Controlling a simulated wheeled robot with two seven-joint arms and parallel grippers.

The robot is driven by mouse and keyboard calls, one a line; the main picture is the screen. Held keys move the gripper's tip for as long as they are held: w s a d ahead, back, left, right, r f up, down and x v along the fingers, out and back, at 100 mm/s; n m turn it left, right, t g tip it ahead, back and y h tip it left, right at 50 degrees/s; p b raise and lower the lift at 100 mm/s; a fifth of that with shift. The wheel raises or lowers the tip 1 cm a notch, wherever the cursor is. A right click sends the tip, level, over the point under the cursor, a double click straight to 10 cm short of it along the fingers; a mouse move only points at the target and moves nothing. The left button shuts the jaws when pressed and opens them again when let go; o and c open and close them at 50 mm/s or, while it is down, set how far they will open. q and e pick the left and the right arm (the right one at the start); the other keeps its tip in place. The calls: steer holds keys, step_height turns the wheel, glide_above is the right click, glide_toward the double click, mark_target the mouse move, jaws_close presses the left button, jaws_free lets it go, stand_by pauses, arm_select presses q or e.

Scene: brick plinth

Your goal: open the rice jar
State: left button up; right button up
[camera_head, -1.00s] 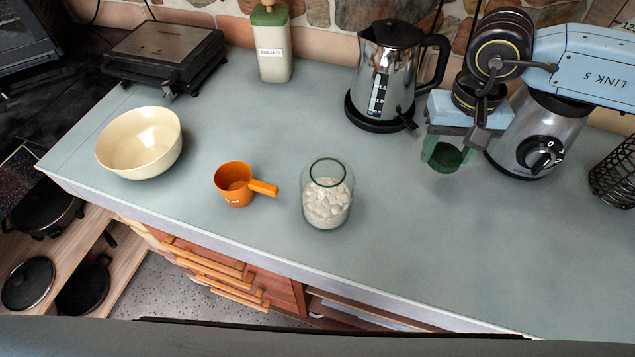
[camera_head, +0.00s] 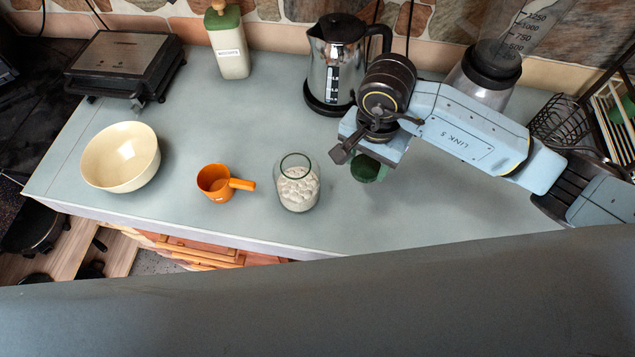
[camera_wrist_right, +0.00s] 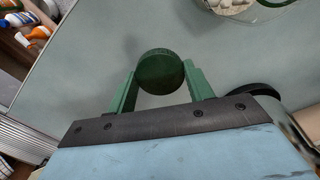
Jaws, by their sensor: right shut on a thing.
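The rice jar (camera_head: 298,188) is clear glass with a green rim and white contents, and stands upright on the counter with its mouth uncovered. My right gripper (camera_head: 372,168) is shut on the round green lid (camera_head: 368,169), just right of the jar and apart from it. In the right wrist view the lid (camera_wrist_right: 160,72) sits between the two green fingers of the gripper (camera_wrist_right: 161,78). Part of the jar (camera_wrist_right: 245,8) shows at the top right there. My left gripper is not in view.
An orange measuring cup (camera_head: 215,183) and a cream bowl (camera_head: 121,157) stand left of the jar. A kettle (camera_head: 330,65), a labelled bottle (camera_head: 229,45) and a grill (camera_head: 124,65) line the back. A blender (camera_head: 487,72) stands behind my arm. The right front counter is clear.

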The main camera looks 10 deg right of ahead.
glide_above(359, 193)
step_height(359, 193, down, 6)
steer(key=shift+s+r+p, duration=0.1)
steer(key=shift+p, duration=0.25)
step_height(359, 193, down, 4)
steer(key=shift+f, duration=0.15)
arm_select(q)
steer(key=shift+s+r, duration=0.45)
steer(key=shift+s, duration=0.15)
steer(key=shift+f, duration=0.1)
arm_select(e)
steer(key=shift+f, duration=0.2)
steer(key=o, duration=1.1)
steer(key=shift+r, duration=0.1)
